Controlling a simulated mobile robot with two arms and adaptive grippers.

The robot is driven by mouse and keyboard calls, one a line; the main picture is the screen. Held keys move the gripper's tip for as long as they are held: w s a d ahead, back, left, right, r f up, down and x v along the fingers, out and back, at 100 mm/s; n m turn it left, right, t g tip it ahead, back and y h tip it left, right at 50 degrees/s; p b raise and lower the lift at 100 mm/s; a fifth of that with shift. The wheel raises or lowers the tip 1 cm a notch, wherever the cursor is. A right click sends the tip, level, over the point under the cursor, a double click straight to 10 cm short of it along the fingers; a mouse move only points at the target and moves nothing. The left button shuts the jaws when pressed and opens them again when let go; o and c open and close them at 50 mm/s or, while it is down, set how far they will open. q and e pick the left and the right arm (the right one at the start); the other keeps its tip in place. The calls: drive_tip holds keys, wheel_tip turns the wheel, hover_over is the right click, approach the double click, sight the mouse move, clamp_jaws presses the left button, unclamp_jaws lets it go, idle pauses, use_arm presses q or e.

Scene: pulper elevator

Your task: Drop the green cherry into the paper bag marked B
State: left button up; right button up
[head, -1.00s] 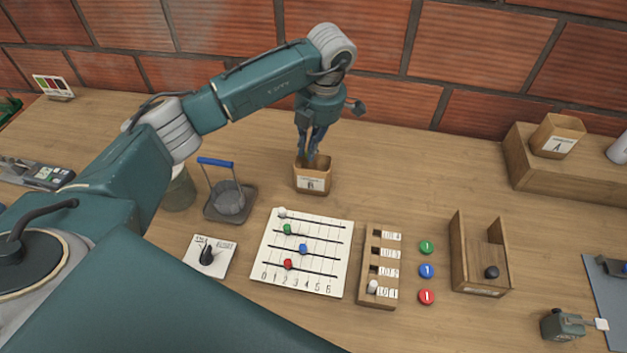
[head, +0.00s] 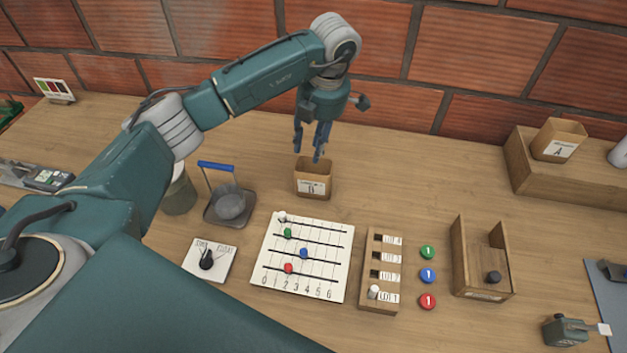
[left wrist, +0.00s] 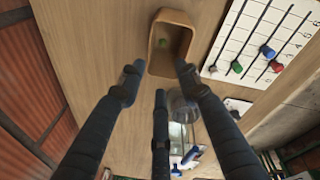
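The paper bag marked B (head: 313,192) stands upright and open-topped on the wooden table, below the wall. My left gripper (head: 308,153) hangs just above its mouth with its fingers spread, open and empty. In the left wrist view the open fingers (left wrist: 160,80) are apart, and the bag (left wrist: 181,52) lies beyond their tips. A small green cherry (left wrist: 162,42) rests inside the bag on its floor. It is hidden by the bag's walls in the head view. My right gripper is in neither view.
A pan with a blue handle (head: 217,164) stands left of the bag. A slider board (head: 300,290) and a wooden slot block (head: 379,300) are in front. Bag A (head: 556,140) stands on a raised shelf at right.

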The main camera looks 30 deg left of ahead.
use_arm(q)
wheel_tip(320, 180, up, 9)
drive_tip(key=d, duration=0.1)
drive_tip(key=shift+d, duration=0.3)
drive_tip(key=shift+f, duration=0.15)
